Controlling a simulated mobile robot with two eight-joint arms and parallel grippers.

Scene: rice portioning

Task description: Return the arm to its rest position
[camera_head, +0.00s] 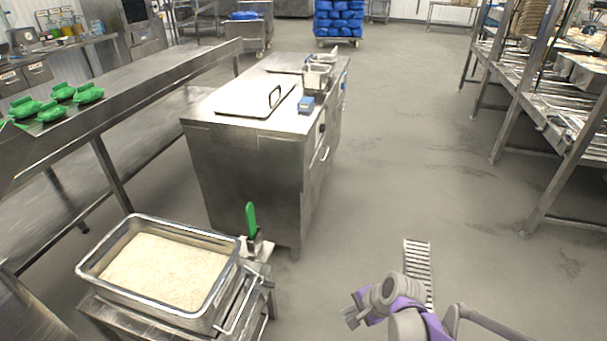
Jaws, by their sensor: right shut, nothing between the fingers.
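My right gripper (351,312) is low in the head view, right of centre, at the end of my grey and purple right arm. It is shut and empty, apart from everything around it, over the grey floor. My left gripper is not in view. A steel pan (88,262) full of pale rice (165,270) stands at the lower left. A green-handled tool (251,220) stands upright beside the pan's right corner; its lower end is partly hidden.
A steel cooking unit (240,165) with a lidded top stands at the centre. A long steel table (130,85) with several green items (55,108) runs along the left. Steel racks (540,110) stand at the right. The floor (410,150) between is clear.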

